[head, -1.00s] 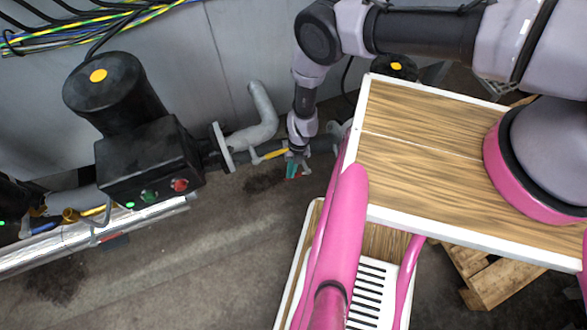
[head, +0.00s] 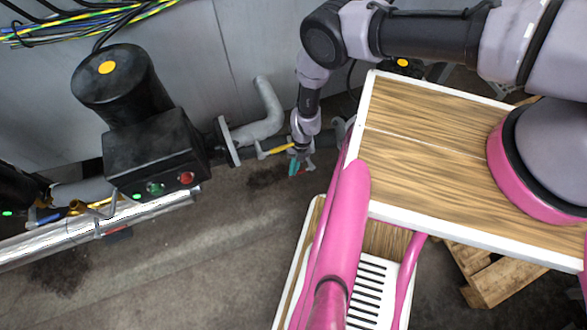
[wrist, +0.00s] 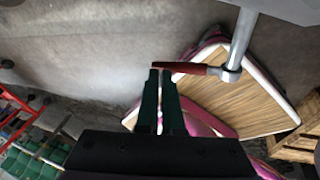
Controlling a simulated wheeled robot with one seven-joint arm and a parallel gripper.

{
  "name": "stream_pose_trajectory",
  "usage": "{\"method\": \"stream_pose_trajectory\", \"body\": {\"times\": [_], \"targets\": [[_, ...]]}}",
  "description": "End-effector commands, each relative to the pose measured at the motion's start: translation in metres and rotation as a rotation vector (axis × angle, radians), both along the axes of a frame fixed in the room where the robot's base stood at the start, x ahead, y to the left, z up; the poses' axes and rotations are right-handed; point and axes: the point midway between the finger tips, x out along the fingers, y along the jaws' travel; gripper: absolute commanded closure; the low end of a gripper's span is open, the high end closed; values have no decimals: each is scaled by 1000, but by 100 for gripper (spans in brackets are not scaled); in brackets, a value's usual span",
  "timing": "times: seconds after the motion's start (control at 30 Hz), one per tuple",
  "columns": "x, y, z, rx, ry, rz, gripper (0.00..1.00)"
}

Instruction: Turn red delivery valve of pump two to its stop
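The red valve lever (wrist: 195,69) lies crosswise just beyond my fingertips in the wrist view. Its right end joins a grey stem (wrist: 233,62). My gripper (wrist: 159,73) has two dark green fingers with a narrow gap between them and nothing clearly held. The lever's left end is at the fingertips; I cannot tell whether they touch. In the head view my gripper (head: 299,165) hangs low beside the pipe, right of a yellow lever (head: 276,150). The red lever is hardly visible there. The black pump (head: 155,150) stands to the left.
A wood-topped platform (head: 430,130) is close to the right of my gripper. A grey wall (head: 195,50) stands behind the pipe. A silver pipe (head: 60,245) runs at lower left. The floor (head: 210,265) in front is clear.

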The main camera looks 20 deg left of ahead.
Motion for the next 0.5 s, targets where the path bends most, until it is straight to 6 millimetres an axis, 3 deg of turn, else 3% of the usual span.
{"method": "stream_pose_trajectory", "body": {"times": [0.17, 0.5], "targets": [[6, -1, 18, 1, 0, -2, 100], [30, -6, 81, 1, 0, -3, 100]]}}
